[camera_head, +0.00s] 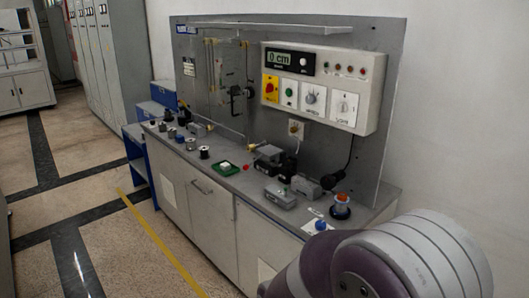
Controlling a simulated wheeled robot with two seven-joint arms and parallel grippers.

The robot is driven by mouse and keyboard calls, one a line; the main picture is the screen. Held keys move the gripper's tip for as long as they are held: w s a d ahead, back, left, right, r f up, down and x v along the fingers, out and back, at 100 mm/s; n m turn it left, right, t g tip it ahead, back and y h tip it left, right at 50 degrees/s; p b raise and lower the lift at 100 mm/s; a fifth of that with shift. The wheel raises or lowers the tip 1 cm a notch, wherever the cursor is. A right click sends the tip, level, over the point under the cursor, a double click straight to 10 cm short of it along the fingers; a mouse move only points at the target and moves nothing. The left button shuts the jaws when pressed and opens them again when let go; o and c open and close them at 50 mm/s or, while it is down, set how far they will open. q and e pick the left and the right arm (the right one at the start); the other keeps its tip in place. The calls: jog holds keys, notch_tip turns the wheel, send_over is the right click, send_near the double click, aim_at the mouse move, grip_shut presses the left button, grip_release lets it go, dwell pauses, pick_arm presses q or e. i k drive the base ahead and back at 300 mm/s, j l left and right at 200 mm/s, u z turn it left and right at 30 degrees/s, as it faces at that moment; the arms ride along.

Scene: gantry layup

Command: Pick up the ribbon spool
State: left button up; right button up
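Several small spool-like pieces stand on the grey bench top (229,180), among them a dark one with a pale top (204,152) and another dark piece (191,144) to its left. I cannot tell which of these is the ribbon spool at this size. Neither of my grippers is in view. A purple and grey part of my arm fills the lower right corner and hides the near right end of the bench.
A grey back panel with a control box (322,88) rises behind the bench. Dark and grey blocks (280,196) and a green tray (225,168) sit on the top. Blue drawers (160,94) stand behind its left end. The floor in front, with a yellow line (160,241), is clear.

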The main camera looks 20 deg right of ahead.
aim_at(204, 154)
jog(key=i+z, duration=0.2)
jog(key=z, duration=0.2)
jog(key=i+j+z, duration=0.1)
jog(key=z, duration=0.3)
jog(key=i+j+z, duration=0.15)
jog(key=z, duration=0.3)
jog(key=i+j+z, duration=0.2)
jog(key=z, duration=0.2)
jog(key=i+j+z, duration=0.1)
jog(key=j+z, duration=0.15)
jog(key=z, duration=0.15)
jog(key=i+j+z, duration=0.4)
jog(key=j, duration=1.45)
jog(key=j+z, duration=0.4)
jog(key=j, duration=2.15)
